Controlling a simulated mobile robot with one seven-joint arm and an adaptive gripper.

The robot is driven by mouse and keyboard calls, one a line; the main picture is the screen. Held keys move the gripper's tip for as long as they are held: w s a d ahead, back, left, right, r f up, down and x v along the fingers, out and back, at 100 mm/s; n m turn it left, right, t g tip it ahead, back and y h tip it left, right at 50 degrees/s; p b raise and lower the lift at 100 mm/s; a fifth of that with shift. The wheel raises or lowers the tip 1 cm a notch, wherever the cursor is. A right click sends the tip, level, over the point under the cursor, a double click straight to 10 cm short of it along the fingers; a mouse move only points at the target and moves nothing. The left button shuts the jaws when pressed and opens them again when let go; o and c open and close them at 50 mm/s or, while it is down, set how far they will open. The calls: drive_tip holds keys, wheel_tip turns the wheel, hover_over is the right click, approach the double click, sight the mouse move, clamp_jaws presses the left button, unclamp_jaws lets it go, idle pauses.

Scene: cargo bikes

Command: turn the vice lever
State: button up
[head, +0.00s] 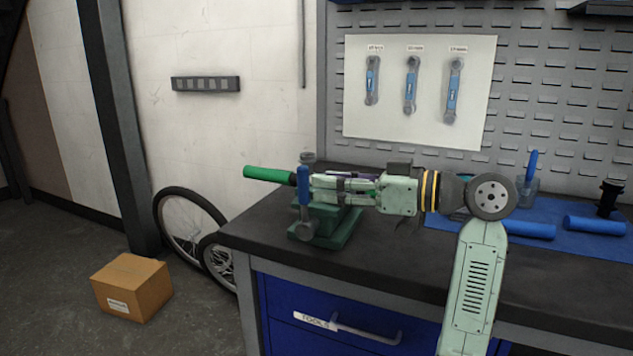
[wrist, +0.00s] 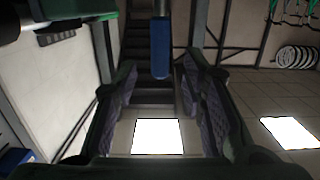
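The vice (head: 325,226) is dark green and stands on the left end of the workbench. Its lever (head: 304,187) has a blue grip standing upright above a round grey hub. My gripper (head: 318,187) reaches in from the right, level, with its fingertips at the blue grip. In the wrist view the blue grip (wrist: 161,48) hangs between the two dark-padded fingers, with a visible gap on both sides. My gripper is open. Much of the vice's upper part is hidden behind my gripper.
A green handle (head: 268,174) sticks out left of the vice. Spanners hang on a white board (head: 420,125) behind. A cardboard box (head: 131,287) and wheels (head: 190,222) are at left.

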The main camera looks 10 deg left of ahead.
drive_tip(key=v, duration=0.8)
drive_tip(key=shift+c, duration=0.5)
